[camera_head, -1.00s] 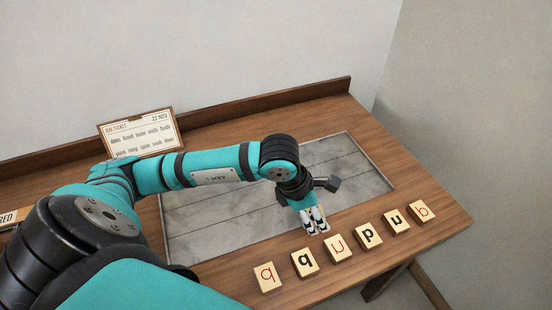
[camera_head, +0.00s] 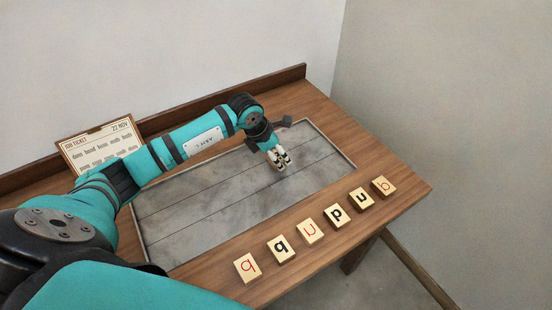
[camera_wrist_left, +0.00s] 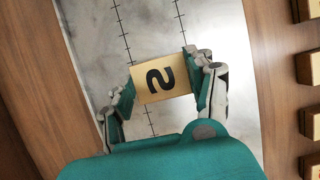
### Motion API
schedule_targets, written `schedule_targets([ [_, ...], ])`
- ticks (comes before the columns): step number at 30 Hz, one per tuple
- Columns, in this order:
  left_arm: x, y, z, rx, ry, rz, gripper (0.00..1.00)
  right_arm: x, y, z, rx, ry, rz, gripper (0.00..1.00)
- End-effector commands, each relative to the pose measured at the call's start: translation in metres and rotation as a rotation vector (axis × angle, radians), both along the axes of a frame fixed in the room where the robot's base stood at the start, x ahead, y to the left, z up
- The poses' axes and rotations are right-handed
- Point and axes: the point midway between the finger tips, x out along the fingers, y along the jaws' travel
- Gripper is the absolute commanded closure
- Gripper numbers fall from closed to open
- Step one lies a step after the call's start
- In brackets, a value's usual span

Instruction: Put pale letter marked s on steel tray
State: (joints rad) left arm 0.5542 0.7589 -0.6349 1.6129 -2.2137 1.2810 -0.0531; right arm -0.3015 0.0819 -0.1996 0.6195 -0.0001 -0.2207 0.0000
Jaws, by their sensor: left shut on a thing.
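The pale letter block (camera_wrist_left: 160,78) shows in the left wrist view, a light wooden square with a dark s-shaped mark seen sideways. My left gripper (camera_head: 281,160) is shut on it, one finger on each side. In the head view the fingers mostly hide the block. The steel tray (camera_head: 195,215) is a wide grey mottled plate with ruled lines, set in the wooden bench; it also shows in the left wrist view (camera_wrist_left: 90,40). The gripper is over the tray's right part; I cannot tell the height. My right gripper is out of view.
A row of letter blocks lies on the wooden front strip (camera_head: 400,200), from a red q block (camera_head: 248,267) to a block at the right end (camera_head: 383,186). A job ticket (camera_head: 100,146) stands at the back left. The tray surface is clear.

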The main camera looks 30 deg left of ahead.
Motion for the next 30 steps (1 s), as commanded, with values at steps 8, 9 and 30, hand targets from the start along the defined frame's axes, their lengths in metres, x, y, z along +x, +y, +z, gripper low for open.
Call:
schedule_targets([
  [8,0.001,0.000,-0.026,-0.002,0.004,0.001,0.74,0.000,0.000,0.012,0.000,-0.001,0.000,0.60],
  [9,0.001,0.000,-0.030,-0.002,0.003,0.000,0.74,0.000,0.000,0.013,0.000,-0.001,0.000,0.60],
  [30,0.001,0.001,-0.036,0.001,0.001,-0.001,0.21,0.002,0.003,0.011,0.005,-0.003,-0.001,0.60],
])
